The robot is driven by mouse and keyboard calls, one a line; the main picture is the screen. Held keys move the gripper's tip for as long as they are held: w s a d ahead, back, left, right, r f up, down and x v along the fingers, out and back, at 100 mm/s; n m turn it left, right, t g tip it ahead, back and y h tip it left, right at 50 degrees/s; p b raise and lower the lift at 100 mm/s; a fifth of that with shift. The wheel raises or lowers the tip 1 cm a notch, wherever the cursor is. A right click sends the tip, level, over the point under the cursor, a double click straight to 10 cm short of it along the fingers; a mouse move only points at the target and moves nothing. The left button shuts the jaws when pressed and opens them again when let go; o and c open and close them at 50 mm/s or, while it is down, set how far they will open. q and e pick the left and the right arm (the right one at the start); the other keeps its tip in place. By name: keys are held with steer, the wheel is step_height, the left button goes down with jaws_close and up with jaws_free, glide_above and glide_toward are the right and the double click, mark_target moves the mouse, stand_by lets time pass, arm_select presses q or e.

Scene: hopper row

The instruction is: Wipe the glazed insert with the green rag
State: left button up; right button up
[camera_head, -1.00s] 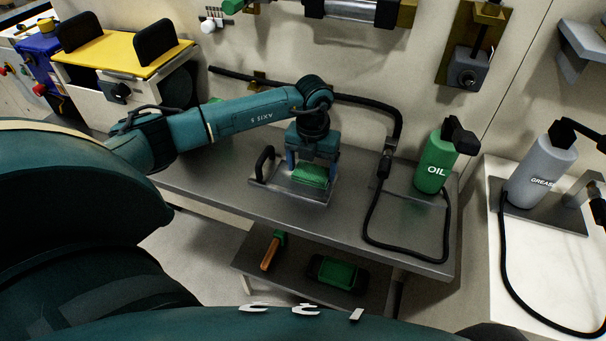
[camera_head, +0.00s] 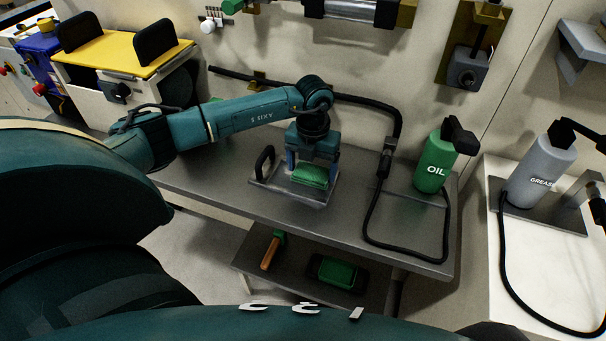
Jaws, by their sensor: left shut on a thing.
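The green rag (camera_head: 310,175) is between the fingers of my left gripper (camera_head: 312,166), which is shut on it. The gripper points down over the grey bench. The rag is over a flat, shiny grey plate (camera_head: 277,186) with a black handle at its left, which looks like the glazed insert. The rag seems to rest on the plate, but the contact is hidden. The gripper and rag cover part of the plate. My right gripper is not in view.
A green oil bottle (camera_head: 437,160) stands on the bench (camera_head: 345,222) at the right, with a black hose (camera_head: 366,222) looping beside it. A green tray (camera_head: 337,271) and an orange-handled tool (camera_head: 270,253) lie on the lower shelf. A grey grease bottle (camera_head: 540,172) stands farther right.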

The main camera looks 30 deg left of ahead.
arm_select(q)
steer(key=shift+a, duration=0.1)
steer(key=shift+s+a+r, duration=0.1)
steer(key=shift+s+a, duration=0.1)
steer(key=shift+a, duration=0.85)
steer(key=shift+s+a, duration=0.2)
steer(key=shift+a, duration=0.85)
steer(key=shift+d, duration=0.15)
steer(key=shift+w+d, duration=0.25)
steer(key=shift+d, duration=0.8)
steer(key=shift+w+d, duration=0.25)
steer(key=shift+d, duration=0.75)
steer(key=shift+s+a+f, duration=0.1)
steer(key=shift+s+a, duration=0.1)
steer(key=shift+a, duration=0.5)
steer(key=shift+s+a+f, duration=0.1)
steer(key=shift+s+a, duration=0.1)
steer(key=shift+a, duration=0.55)
steer(key=shift+s+a+f, duration=0.1)
steer(key=shift+s+a, duration=0.1)
steer(key=shift+a, duration=0.5)
